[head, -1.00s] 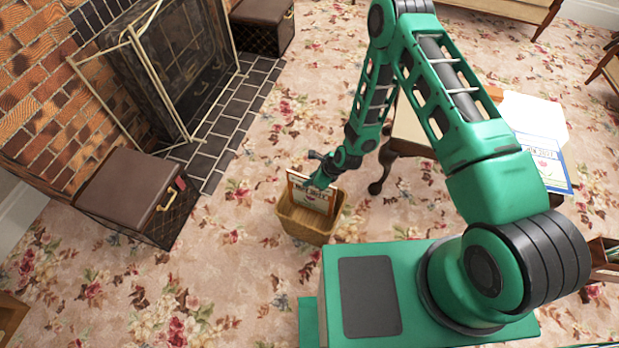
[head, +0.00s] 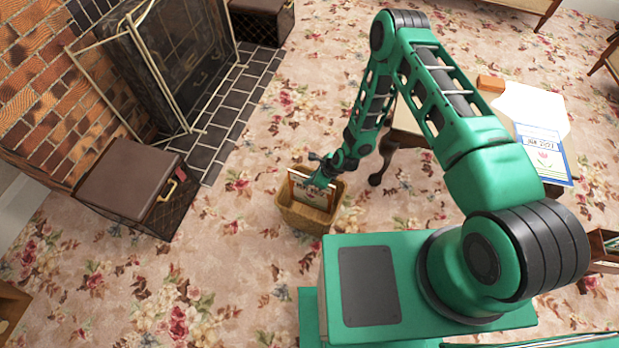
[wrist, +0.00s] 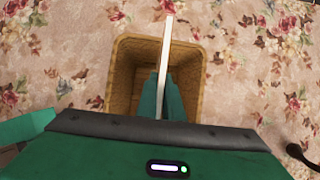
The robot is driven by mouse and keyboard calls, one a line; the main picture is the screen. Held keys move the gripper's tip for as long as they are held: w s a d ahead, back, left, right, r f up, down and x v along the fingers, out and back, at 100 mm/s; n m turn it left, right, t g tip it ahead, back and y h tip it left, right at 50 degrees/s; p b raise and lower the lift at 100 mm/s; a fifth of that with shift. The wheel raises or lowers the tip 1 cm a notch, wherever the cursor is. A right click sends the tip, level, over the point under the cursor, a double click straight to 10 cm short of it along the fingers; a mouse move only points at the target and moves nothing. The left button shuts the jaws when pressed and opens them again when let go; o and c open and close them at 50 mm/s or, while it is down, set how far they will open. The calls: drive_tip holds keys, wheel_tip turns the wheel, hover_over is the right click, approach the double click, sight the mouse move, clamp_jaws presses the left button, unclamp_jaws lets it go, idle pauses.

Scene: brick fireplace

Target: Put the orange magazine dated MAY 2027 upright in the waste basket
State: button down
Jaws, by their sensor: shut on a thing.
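The waste basket (head: 304,219) is a tan woven bin on the carpet, in front of my base in the head view. The orange-edged magazine (head: 311,191) stands upright with its lower part inside the basket; its cover print is too small to read for certain. My gripper (head: 322,181) is shut on its upper part, just above the basket. In the wrist view the magazine (wrist: 165,60) shows edge-on as a pale strip between my fingers (wrist: 162,95), over the basket opening. The basket rim (wrist: 204,85) surrounds it. The magazine's bottom edge is hidden.
A blue-edged magazine (head: 543,154) lies on a table at right, beside white paper (head: 528,105) and an orange-brown block (head: 491,84). A brown box (head: 128,188) stands at left by the fireplace screen (head: 165,75). A curved table leg (head: 377,178) is just right of the basket.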

drive_tip(key=shift+f, duration=0.2)
drive_tip(key=c, duration=1.8)
unclamp_jaws()
drive_tip(key=v, duration=1)
drive_tip(key=shift+d+r, duration=0.15)
drive_tip(key=shift+r, duration=0.15)
